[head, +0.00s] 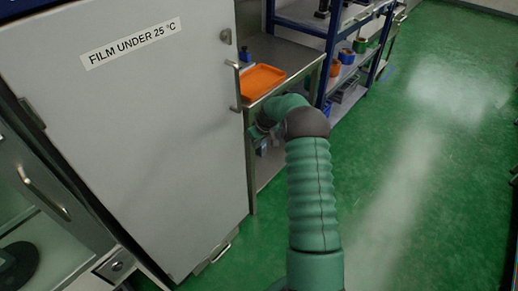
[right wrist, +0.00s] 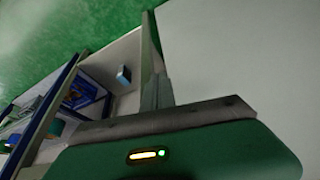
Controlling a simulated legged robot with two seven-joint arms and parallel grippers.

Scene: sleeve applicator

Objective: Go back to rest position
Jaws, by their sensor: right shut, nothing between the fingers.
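My right arm reaches from the bottom of the head view toward the steel table. My right gripper (head: 261,144) is at its far end, small and partly hidden by my own wrist, just right of the white cabinet's edge and below the tabletop level. It is shut, and I see nothing held in it. In the right wrist view my green wrist housing fills the bottom. My left gripper is not in view.
A white cabinet (head: 140,130) labelled "FILM UNDER 25 °C" stands close at left, its handle (head: 235,86) near my gripper. A steel table (head: 296,57) bears an orange tray (head: 262,81). A blue shelf rack (head: 345,62) stands behind. Green floor (head: 430,190) is clear at right.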

